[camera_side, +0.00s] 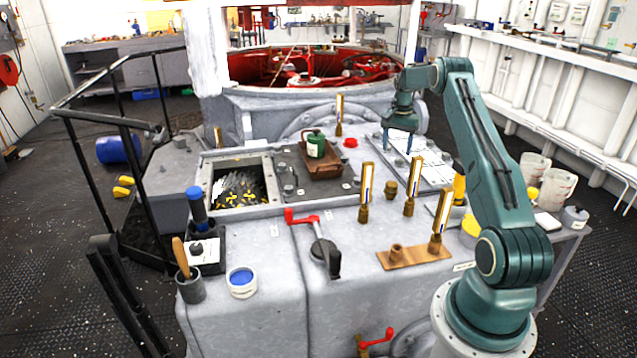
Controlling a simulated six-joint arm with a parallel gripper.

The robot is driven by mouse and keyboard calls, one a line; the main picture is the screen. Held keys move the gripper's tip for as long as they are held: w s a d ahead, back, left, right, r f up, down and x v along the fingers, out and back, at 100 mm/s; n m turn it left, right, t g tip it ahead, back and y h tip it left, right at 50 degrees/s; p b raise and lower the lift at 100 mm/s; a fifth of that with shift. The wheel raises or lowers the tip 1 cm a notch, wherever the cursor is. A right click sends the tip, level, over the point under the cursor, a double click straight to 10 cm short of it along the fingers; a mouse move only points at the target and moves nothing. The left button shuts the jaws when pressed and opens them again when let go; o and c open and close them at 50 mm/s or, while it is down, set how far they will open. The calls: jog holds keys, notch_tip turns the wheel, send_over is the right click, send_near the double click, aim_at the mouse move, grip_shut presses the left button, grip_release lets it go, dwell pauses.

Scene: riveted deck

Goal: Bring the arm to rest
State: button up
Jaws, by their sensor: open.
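My gripper (398,140) is at the end of my teal arm, on the right side of the grey deck. It points down with its two dark fingers apart. Nothing shows between the fingers. It is above the white panel (432,166) at the back right of the deck, with a red cap (350,142) a little to its left. Whether the fingertips touch the panel cannot be told from this view.
A green canister (315,146) stands in a brown tray (325,172). Several upright brass-based gauges, one here (365,190), stand left of my arm. An open hatch (268,208) is at left.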

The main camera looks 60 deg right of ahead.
dwell(0.3)
jog(key=w+a+r+n+t+h, duration=0.15)
jog(key=a+r+n, duration=0.25)
jog(key=a+r, duration=0.85)
jog(key=w+a+r+n+t, duration=0.1)
jog(key=w+a+r+n, duration=0.25)
jog(key=a+r, duration=0.9)
jog(key=s+a+n+t, duration=0.1)
jog(key=s+a+n, duration=0.3)
jog(key=s+a, duration=0.55)
jog(key=s+a+n+t, duration=0.1)
jog(key=s+a+n, duration=0.35)
jog(key=a, duration=0.85)
jog(key=s+a+f+n+t+y, duration=0.1)
jog(key=s+a+f, duration=0.3)
jog(key=s, duration=0.4)
jog(key=shift+s+f, duration=0.2)
jog(key=shift+s, duration=0.1)
jog(key=shift+y, duration=0.25)
